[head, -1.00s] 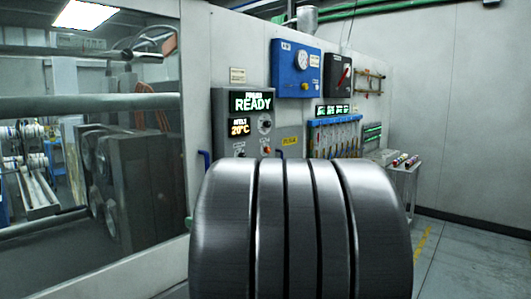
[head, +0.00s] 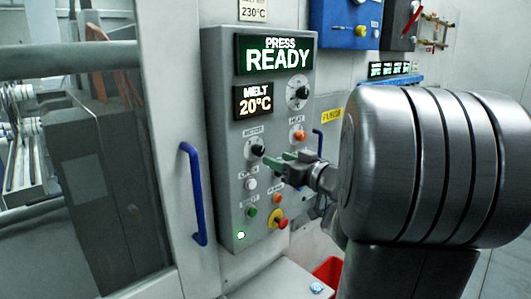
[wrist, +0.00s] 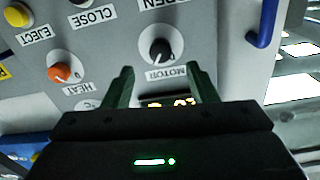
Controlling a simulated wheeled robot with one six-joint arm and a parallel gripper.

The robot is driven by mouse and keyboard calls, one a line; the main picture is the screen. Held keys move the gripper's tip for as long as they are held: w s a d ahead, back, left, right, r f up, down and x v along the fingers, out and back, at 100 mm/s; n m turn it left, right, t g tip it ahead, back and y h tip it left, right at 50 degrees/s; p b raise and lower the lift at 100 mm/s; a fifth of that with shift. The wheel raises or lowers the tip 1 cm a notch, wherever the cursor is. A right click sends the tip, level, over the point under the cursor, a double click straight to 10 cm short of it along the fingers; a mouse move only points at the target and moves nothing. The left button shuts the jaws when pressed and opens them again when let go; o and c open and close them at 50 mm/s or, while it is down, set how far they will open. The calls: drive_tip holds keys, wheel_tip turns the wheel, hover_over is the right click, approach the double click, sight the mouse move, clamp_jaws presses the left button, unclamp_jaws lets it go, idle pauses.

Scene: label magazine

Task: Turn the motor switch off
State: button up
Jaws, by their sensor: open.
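The orange HEAT knob (head: 299,135) is close by. Several push buttons, including a white one (head: 251,184) and a red one on yellow (head: 282,223), sit below. A blue handle (head: 195,194) stands left of the panel. The screen (head: 274,55) reads PRESS READY.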

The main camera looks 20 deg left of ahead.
sight(261, 152)
drive_tip(key=x, duration=0.6)
drive_tip(key=shift+w+a+r, duration=0.1)
drive_tip(key=shift+a, duration=0.2)
drive_tip(key=c, duration=1)
drive_tip(key=shift+o, duration=0.2)
